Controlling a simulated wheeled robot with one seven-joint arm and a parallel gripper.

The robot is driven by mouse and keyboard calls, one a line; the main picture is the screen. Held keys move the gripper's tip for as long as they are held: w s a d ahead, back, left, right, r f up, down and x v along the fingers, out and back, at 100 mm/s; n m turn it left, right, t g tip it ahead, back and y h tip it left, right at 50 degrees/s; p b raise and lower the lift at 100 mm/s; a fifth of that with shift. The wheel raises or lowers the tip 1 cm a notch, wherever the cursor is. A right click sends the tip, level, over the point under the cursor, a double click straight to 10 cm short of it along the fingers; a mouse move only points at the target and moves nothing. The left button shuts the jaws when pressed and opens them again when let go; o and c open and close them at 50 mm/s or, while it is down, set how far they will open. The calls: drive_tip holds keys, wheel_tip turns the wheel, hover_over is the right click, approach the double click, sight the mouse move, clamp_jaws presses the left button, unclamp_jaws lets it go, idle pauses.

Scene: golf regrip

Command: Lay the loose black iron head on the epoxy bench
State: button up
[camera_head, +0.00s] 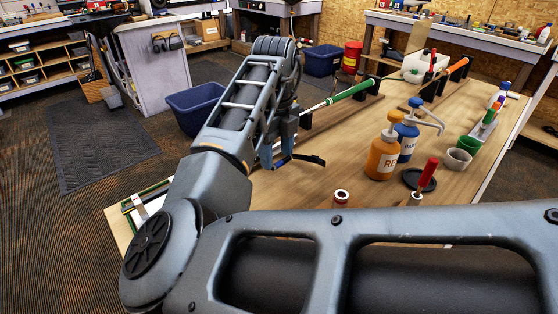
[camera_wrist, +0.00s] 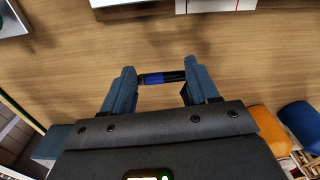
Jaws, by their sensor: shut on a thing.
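My gripper (camera_wrist: 160,82) is shut on a slim black thing with a blue band (camera_wrist: 155,78), which spans the gap between the two fingertips. In the head view my gripper (camera_head: 284,158) is above the near left part of a wooden-topped bench (camera_head: 240,210). There the held black thing (camera_head: 308,159) sticks out to the right, thin and slightly curved. Its ends are partly hidden by the fingers, and I cannot tell whether it is the iron head. No other black iron head can be made out, and I cannot tell which bench is the epoxy bench.
An orange bottle (camera_head: 384,150) and a blue pump bottle (camera_head: 408,134) stand right of my gripper. A black dish (camera_head: 412,181) and a red-handled tool (camera_head: 427,174) are nearer. A green-gripped club (camera_head: 350,91) lies behind. A blue bin (camera_head: 195,106) stands on the floor.

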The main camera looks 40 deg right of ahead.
sight(277, 175)
drive_tip(key=shift+f, duration=1.85)
drive_tip(key=o, duration=1.2)
drive_tip(key=shift+c, duration=0.2)
wheel_tip(277, 175, up, 12)
drive_tip(key=b, duration=0.1)
drive_tip(key=shift+w, duration=0.1)
